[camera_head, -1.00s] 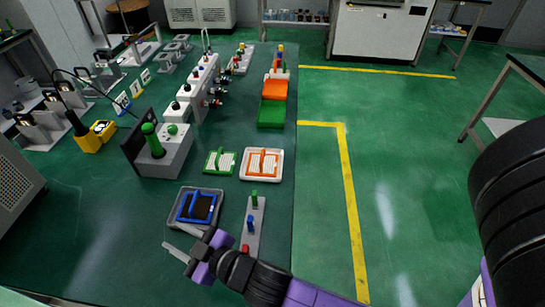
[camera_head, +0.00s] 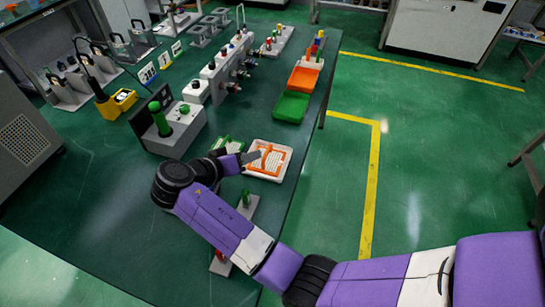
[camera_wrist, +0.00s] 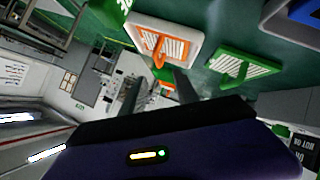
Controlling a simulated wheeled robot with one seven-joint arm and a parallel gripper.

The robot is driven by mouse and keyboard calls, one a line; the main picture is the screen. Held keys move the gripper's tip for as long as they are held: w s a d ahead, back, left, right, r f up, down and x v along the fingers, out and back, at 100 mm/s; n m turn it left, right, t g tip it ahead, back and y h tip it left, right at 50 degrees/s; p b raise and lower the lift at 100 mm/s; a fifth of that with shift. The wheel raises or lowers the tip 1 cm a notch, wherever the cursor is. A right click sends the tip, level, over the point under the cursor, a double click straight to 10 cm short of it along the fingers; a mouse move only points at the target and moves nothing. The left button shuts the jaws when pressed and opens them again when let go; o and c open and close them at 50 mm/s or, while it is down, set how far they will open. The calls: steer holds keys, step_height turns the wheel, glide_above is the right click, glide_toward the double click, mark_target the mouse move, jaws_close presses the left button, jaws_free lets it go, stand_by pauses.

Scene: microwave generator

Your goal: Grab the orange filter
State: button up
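The orange filter (camera_head: 266,163) has an orange frame, a pale grille and an orange handle. It lies in a white tray (camera_head: 285,172) near the table's right edge. It also shows at the top of the wrist view (camera_wrist: 160,42). My gripper (camera_head: 238,154) is just left of the orange filter, one finger pointing toward its handle. In the wrist view my gripper (camera_wrist: 158,92) has its two fingers spread with nothing between them. Whether a finger touches the handle is unclear.
A green filter (camera_head: 232,146) lies close left of the orange one, partly behind my gripper. A grey box with a green knob (camera_head: 158,122) stands further left. Orange (camera_head: 303,79) and green (camera_head: 291,107) bins sit behind. A peg board (camera_head: 246,208) is partly hidden by my arm.

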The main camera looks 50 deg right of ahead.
mark_target(266, 153)
steer(key=x, duration=0.2)
steer(key=p+x, duration=0.1)
steer(key=x, duration=0.1)
steer(key=s+x, duration=0.1)
steer(key=x, duration=0.1)
steer(key=shift+d+f, duration=0.2)
steer(key=shift+f, duration=0.1)
steer(key=shift+w+d+f, duration=0.1)
steer(key=shift+d+f, duration=0.3)
steer(key=shift+d, duration=0.1)
jaws_close()
